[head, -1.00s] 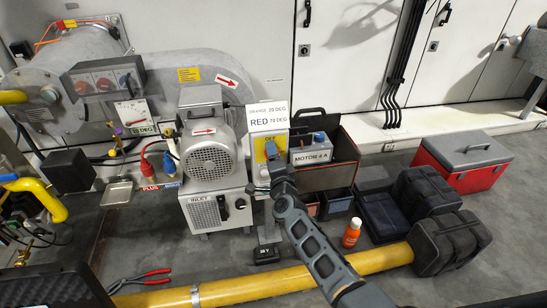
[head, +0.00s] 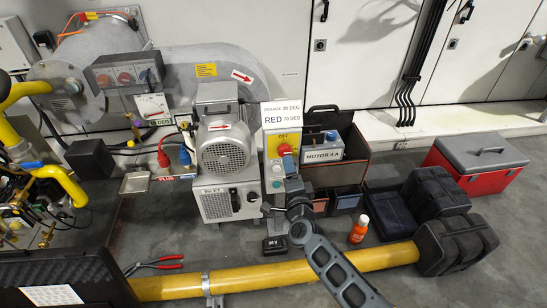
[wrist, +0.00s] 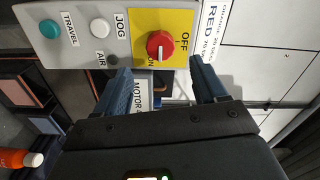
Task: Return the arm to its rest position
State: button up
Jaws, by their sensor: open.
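My arm reaches in from the bottom right in the head view. My gripper (head: 298,206) is in front of the lower part of the grey control box (head: 275,172), below its yellow plate. In the wrist view my gripper (wrist: 160,66) is open, with two blue fingers spread and nothing between them. Beyond the fingertips is the red rotary knob (wrist: 160,45) on the yellow plate with OFF and ON labels. The knob (head: 285,150) also shows in the head view, clear of the fingers. White JOG and teal TRAVEL buttons sit beside the plate in the wrist view.
A yellow pipe (head: 250,278) runs along the floor beneath my arm. An orange bottle (head: 359,229), black cases (head: 455,243) and a red toolbox (head: 478,168) stand to the right. The blower motor (head: 222,150) is left of the box. Grey floor is open at right.

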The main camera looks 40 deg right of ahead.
jog(key=s+a+r+n+y, duration=0.3)
jog(key=s+a+n, duration=0.25)
jog(key=s, duration=0.55)
jog(key=s+a+r+n+t+y, duration=0.1)
jog(key=s+a+r+n+y, duration=0.2)
jog(key=s+a+n, duration=0.5)
jog(key=s+a+r+n+y, duration=0.2)
jog(key=s+r+n, duration=0.15)
jog(key=s, duration=0.95)
jog(key=s+a+r+n+g+y, duration=0.1)
jog(key=s+a+r+n+y, duration=0.1)
jog(key=s+a+r+n, duration=0.5)
notch_tip(320, 180, up, 16)
jog(key=d+m+p, duration=0.1)
jog(key=p, duration=1.3)
jog(key=shift+s+m, duration=0.3)
jog(key=shift+s, duration=0.15)
jog(key=shift+d+f, duration=0.1)
jog(key=shift+c, duration=0.2)
